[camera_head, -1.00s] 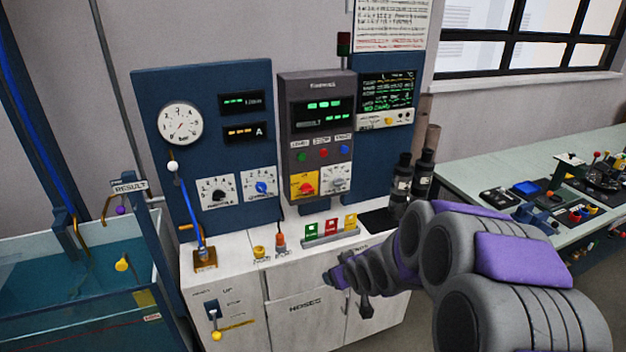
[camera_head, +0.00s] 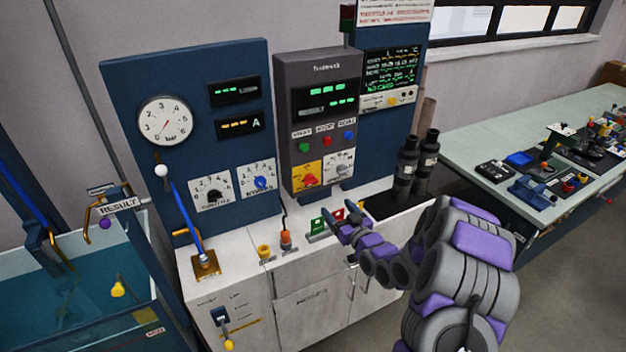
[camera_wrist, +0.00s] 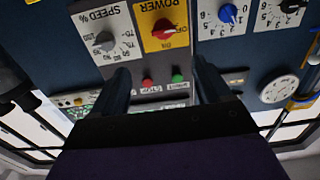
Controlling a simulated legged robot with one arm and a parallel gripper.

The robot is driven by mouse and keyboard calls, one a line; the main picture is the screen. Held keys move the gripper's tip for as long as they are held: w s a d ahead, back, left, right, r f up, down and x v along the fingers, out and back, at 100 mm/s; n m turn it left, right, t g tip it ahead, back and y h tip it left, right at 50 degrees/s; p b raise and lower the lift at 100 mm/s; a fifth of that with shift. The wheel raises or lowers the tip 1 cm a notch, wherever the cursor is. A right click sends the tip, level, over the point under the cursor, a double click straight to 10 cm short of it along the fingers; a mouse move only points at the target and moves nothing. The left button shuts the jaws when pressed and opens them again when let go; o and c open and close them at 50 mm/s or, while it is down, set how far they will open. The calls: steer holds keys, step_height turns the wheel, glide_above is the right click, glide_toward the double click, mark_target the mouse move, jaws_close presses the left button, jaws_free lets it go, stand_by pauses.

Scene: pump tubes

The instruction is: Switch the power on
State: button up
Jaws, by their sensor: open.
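The power switch (camera_head: 308,176) is a red rotary knob on a yellow plate, low on the dark control box (camera_head: 317,75). In the wrist view, upside down, the red knob (camera_wrist: 163,30) sits on its yellow plate marked POWER and ON, near the top centre. My gripper (camera_head: 343,220) is in front of the panel, below and right of the knob, and apart from it. In the wrist view its two fingers (camera_wrist: 160,82) are spread with nothing between them, and the knob appears just beyond and between their tips.
The grey speed dial (camera_head: 340,170) is right beside the power plate. Green, red and blue buttons (camera_head: 327,141) sit above it. Dark cylinders (camera_head: 405,170) stand at the right.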

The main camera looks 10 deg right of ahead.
steer(key=b, duration=0.1)
glide_toward(314, 183)
steer(key=w+a, duration=0.2)
steer(key=shift+w, duration=0.4)
steer(key=x, duration=0.4)
steer(key=d+b+x, duration=0.1)
steer(key=x, duration=0.1)
steer(key=shift+w+a, duration=0.1)
steer(key=shift+w, duration=0.25)
steer(key=shift+w+a, duration=0.55)
steer(key=shift+w, duration=0.05)
steer(key=shift+d, duration=0.15)
steer(key=shift+c, duration=0.3)
steer(key=shift+d, duration=0.1)
steer(key=shift+c, duration=0.8)
steer(key=c, duration=0.8)
